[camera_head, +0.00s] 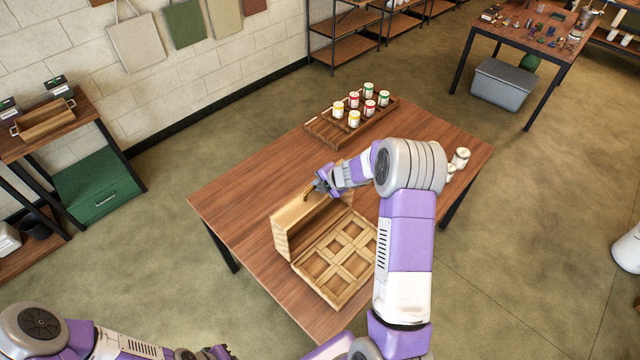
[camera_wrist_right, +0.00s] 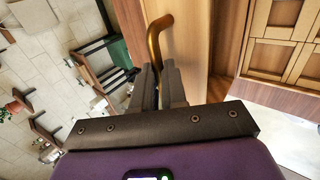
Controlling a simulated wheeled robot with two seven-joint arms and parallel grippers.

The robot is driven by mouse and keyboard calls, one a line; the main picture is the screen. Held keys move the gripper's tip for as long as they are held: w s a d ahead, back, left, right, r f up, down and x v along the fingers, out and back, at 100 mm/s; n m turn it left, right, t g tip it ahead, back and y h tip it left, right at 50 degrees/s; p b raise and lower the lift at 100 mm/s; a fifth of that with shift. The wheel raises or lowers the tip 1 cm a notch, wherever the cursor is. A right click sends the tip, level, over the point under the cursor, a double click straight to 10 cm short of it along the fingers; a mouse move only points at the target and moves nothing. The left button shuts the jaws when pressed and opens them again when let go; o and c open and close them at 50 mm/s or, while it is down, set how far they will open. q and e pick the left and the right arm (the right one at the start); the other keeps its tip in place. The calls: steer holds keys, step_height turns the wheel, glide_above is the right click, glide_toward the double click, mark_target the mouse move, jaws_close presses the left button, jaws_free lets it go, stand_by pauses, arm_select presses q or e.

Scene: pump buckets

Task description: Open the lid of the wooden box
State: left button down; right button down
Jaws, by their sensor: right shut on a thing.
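The wooden box (camera_head: 335,292) sits on the brown table, its inside divided into several square compartments that look empty. Its lid (camera_head: 290,240) stands raised at the left side of the box, roughly upright. My right gripper (camera_head: 322,184) is at the top of the lid. In the right wrist view my right gripper (camera_wrist_right: 158,75) is shut on the curved brass handle (camera_wrist_right: 154,42) of the lid. Part of the box's dividers shows at the upper right there. My left arm is at the bottom left of the head view; its gripper is too cut off to judge.
A wooden tray (camera_head: 325,131) with several small cans stands at the table's far side. White containers (camera_head: 460,158) stand near the table's right edge, partly behind my right arm. The table's left part (camera_head: 235,195) is clear. A shelf with a green bin (camera_head: 98,187) stands at left.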

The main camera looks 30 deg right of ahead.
steer(key=c, duration=1.2)
jaws_free()
steer(key=shift+r, duration=0.1)
steer(key=shift+o, duration=0.2)
steer(key=v, duration=0.7)
steer(key=shift+s+r, duration=0.15)
steer(key=shift+r, duration=0.05)
